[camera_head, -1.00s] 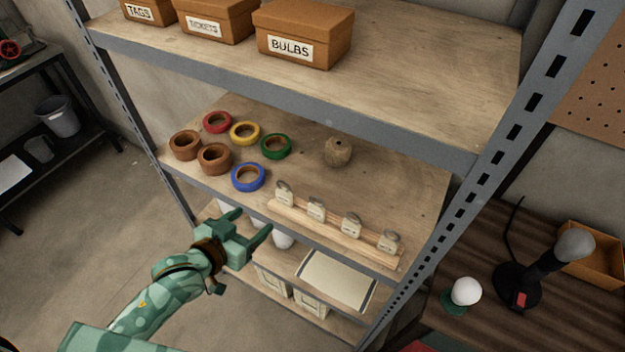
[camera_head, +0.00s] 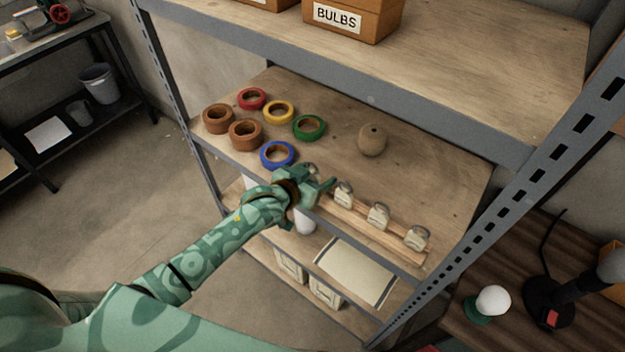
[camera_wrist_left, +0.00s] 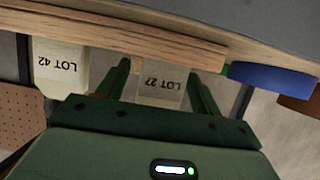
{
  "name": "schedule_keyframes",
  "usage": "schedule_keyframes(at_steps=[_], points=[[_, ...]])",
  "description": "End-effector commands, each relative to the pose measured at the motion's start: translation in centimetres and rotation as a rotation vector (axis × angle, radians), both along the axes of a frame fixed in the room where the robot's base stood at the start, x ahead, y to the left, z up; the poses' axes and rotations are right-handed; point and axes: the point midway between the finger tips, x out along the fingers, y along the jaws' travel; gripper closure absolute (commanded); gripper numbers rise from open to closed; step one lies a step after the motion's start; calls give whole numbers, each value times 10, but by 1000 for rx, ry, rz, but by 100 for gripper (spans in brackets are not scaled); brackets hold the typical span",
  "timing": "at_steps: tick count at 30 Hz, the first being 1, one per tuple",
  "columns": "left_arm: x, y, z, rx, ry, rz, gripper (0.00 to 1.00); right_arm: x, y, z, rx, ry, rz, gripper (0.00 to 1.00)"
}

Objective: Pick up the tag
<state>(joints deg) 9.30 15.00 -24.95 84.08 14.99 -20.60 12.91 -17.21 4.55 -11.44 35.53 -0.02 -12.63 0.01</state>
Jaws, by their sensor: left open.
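Cream tags hang along a pale wooden rail (camera_head: 398,247) at the front edge of the middle shelf. Three show in the head view: a left one (camera_head: 343,194), a middle one (camera_head: 378,216) and a right one (camera_head: 418,238). My left gripper (camera_head: 320,182) is at the rail's left end and mostly hides the tag there. In the left wrist view, the LOT 27 tag (camera_wrist_left: 162,90) lies between the open fingers, with gaps on both sides. The LOT 42 tag (camera_wrist_left: 60,68) hangs to its left, outside the fingers. My right gripper is not in view.
Coloured tape rolls, including a blue one (camera_head: 278,154), lie on the middle shelf (camera_head: 440,180), left of a round brown object (camera_head: 372,140). The upper shelf (camera_head: 450,90) overhangs behind. A slotted post (camera_head: 500,220) stands at the right.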

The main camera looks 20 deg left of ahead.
Motion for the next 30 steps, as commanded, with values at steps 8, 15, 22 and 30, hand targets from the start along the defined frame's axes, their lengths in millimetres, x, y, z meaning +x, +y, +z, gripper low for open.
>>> schedule_keyframes(at_steps=[8,15,22,30], points=[[5,-2,-2,1,1,0,35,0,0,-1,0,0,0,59],[5,-1,-2,1,1,0,82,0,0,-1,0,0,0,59],[4,-1,-1,1,1,0,82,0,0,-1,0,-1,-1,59],[5,-2,26,1,-3,-1,82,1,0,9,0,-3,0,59]])
